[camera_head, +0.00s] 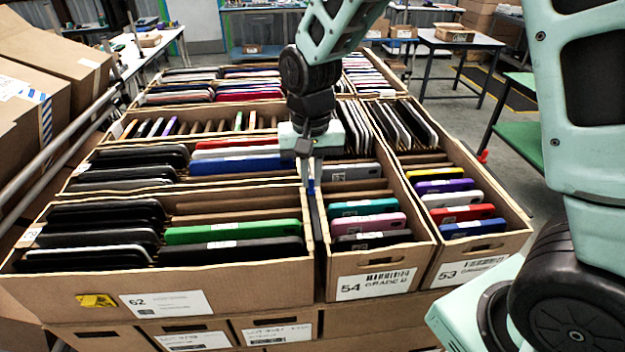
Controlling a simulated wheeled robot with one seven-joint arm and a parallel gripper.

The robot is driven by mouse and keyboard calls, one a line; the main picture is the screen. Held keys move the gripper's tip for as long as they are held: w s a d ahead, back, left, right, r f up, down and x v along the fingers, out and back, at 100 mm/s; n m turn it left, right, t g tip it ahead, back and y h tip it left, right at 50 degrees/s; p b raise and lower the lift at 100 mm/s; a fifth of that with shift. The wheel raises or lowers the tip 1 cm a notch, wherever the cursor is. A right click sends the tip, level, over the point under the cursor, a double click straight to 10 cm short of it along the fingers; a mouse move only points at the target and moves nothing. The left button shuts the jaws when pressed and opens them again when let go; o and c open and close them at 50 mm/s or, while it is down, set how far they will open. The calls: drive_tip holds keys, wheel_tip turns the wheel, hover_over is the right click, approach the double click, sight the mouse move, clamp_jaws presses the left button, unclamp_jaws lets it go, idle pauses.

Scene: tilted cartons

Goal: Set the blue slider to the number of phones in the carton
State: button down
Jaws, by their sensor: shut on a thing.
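My gripper (310,183) points down at the gap between carton 62 and carton 54, its narrow fingers closed on a small blue piece, the blue slider (311,188). Any scale or numbers beside the slider are too small to read. Carton 62 (235,277) at front left holds black phones (95,238) and a green phone (232,231). Carton 54 (418,252) in the front middle holds teal (363,207), pink (368,223) and black (373,240) phones. Carton 53 (512,240) at right holds several coloured phones (462,213). The frame does not show which carton is meant.
More open cartons of devices (215,85) stand behind, and closed cartons (200,335) lie underneath. Brown boxes (35,70) and a metal rail (60,140) are at left. Work tables (460,40) stand at the back right. My arm covers the right side.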

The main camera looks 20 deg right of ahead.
drive_tip(key=shift+w+d, duration=0.25)
drive_tip(key=shift+w, duration=0.55)
drive_tip(key=c, duration=1.5)
unclamp_jaws()
wheel_tip(320, 180, up, 17)
drive_tip(key=b, duration=0.3)
drive_tip(key=shift+r, duration=0.2)
drive_tip(key=s+a+f+n+b, duration=0.1)
drive_tip(key=s+a+f+n, duration=0.1)
drive_tip(key=s+f, duration=0.4)
drive_tip(key=s+a+f+n+b, duration=0.2)
drive_tip(key=s+f+n, duration=0.3)
drive_tip(key=s, duration=0.5)
drive_tip(key=s+a+f+n+b, duration=0.2)
drive_tip(key=s+a+f+n, duration=0.1)
drive_tip(key=s+f, duration=0.5)
drive_tip(key=shift+s+a+f+n+y, duration=0.1)
drive_tip(key=shift+a+f+n+y, duration=0.25)
drive_tip(key=shift+f+n, duration=0.3)
